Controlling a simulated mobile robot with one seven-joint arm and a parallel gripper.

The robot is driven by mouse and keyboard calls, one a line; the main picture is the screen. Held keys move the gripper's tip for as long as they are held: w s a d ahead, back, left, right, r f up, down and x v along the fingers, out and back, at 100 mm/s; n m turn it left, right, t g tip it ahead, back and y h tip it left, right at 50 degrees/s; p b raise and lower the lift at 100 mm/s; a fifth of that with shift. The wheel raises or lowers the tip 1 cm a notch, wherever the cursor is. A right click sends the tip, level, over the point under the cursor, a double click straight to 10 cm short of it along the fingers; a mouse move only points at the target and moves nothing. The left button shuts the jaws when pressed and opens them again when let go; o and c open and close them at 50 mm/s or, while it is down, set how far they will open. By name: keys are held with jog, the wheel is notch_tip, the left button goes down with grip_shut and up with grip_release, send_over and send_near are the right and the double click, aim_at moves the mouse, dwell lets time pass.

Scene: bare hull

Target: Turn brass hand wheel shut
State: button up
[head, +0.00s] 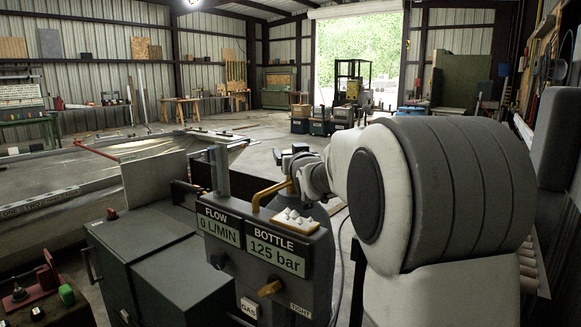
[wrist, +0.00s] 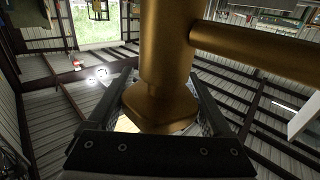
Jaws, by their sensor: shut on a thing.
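In the wrist view, a thick brass fitting (wrist: 165,50) with a flared, block-like end fills the middle, and a brass side pipe (wrist: 255,52) runs off to the right. The dark fingers of my gripper (wrist: 160,92) lie on both sides of the flared end, shut on it. No round wheel rim can be made out. In the head view, a bent brass pipe (head: 270,191) rises behind the panel towards my gripper (head: 291,165), whose grip is too small to tell. A small brass knob (head: 270,288) sits on the panel front, apart from my gripper.
The dark panel box (head: 265,255) reads flow 0 L/MIN and bottle 125 bar, with GAS and TIGHT labels below. A tray of white pieces (head: 294,221) lies on top. Dark cabinets (head: 160,260) stand at left. Open floor (head: 265,145) stretches behind towards a bright doorway.

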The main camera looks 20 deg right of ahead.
jog(key=shift+d+r+m+h+b, duration=0.15)
jog(key=shift+m+h+b, duration=0.25)
jog(key=shift+b, duration=0.5)
jog(key=o, duration=1.2)
jog(key=shift+c, duration=0.2)
jog(key=r, duration=0.2)
jog(key=r+p, duration=0.1)
jog(key=r, duration=0.1)
jog(key=shift+s+d+r, duration=0.2)
jog(key=s+d+r+p, duration=0.6)
jog(key=s+d, duration=0.1)
jog(key=d, duration=0.1)
jog(key=shift+s+r+p, duration=0.2)
jog(key=shift+s+p, duration=0.15)
jog(key=shift+p, duration=0.05)
